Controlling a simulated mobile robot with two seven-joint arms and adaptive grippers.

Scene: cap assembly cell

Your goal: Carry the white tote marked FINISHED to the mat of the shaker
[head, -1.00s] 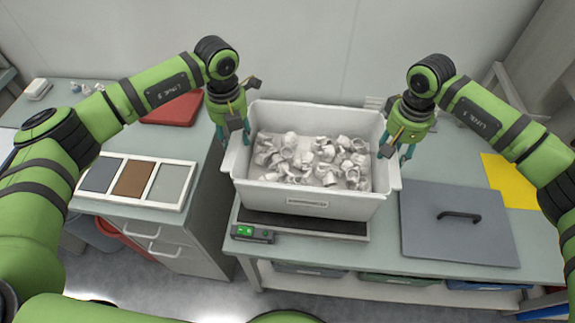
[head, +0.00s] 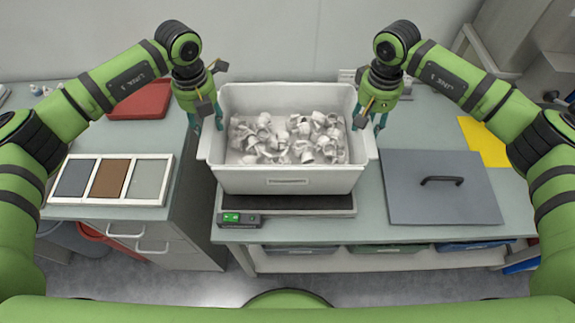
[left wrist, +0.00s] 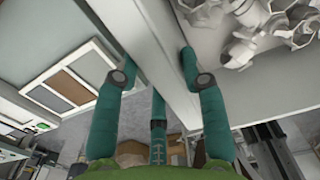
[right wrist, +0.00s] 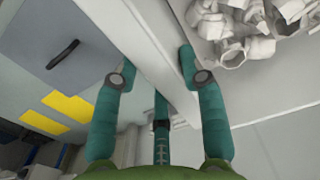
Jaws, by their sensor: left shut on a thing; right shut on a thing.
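My left gripper (head: 208,119) is shut on the tote's left side wall, with a finger on each side of the wall (left wrist: 160,60) in the left wrist view. My right gripper (head: 369,120) is shut on the right side wall, which also shows between the fingers in the right wrist view (right wrist: 145,50).
A grey lid-like panel with a black handle (head: 415,205) lies to the right of the tote. A yellow sheet (head: 484,142) lies beyond it. To the left are a tray with three coloured panels (head: 152,182) and a red item (head: 140,102). Bins sit below the bench.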

